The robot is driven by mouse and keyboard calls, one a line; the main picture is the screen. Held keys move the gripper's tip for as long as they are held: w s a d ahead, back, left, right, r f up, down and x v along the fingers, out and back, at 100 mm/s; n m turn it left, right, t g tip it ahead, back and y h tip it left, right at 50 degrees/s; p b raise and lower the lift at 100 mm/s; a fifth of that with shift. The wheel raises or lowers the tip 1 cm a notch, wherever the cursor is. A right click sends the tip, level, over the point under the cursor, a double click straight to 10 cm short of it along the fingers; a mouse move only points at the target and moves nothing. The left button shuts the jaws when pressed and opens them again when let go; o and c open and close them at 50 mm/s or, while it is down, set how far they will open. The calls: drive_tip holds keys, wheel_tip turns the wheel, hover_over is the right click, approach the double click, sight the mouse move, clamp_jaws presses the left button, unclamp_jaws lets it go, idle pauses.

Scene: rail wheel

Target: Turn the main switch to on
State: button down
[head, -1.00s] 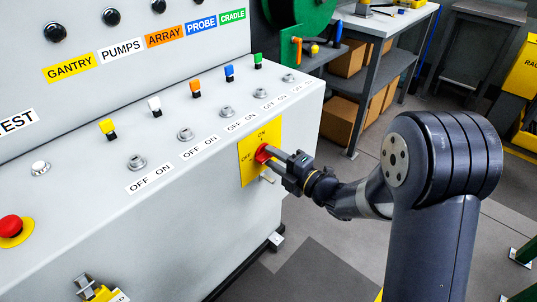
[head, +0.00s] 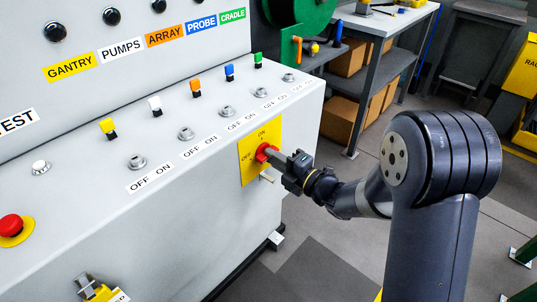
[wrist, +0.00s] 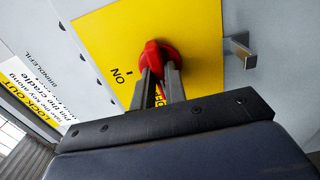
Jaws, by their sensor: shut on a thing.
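The main switch is a red rotary knob (head: 264,152) on a yellow plate (head: 249,175) at the right end of the grey console's front. The plate has ON marked at its top and OFF at its left. My gripper (head: 272,156) reaches it from the right, its two fingers shut on the knob. In the wrist view the red knob (wrist: 154,52) sits between the fingertips (wrist: 158,72), with ON printed to its left on the yellow plate (wrist: 95,45). The fingers hide part of the knob, so I cannot tell exactly where it points.
A small metal bracket (wrist: 239,50) sticks out beside the plate. Colored toggle switches and key switches line the console top (head: 70,170). A red emergency button (head: 12,226) is at left. A workbench (head: 385,22) with boxes stands behind; the floor around my arm is clear.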

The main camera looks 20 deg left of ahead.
drive_tip(key=m+p, duration=0.2)
drive_tip(key=p, duration=0.1)
drive_tip(key=shift+r+m+p, duration=0.1)
drive_tip(key=shift+m+p, duration=0.2)
drive_tip(key=shift+m, duration=0.1)
drive_tip(key=shift+m+p, duration=0.7)
drive_tip(key=shift+p, duration=0.1)
drive_tip(key=shift+m, duration=0.3)
drive_tip(key=m+p, duration=0.2)
drive_tip(key=shift+p, duration=0.35)
drive_tip(key=shift+m+p, duration=1)
drive_tip(key=shift+m, duration=0.1)
drive_tip(key=shift+f, duration=0.2)
drive_tip(key=shift+s, duration=0.1)
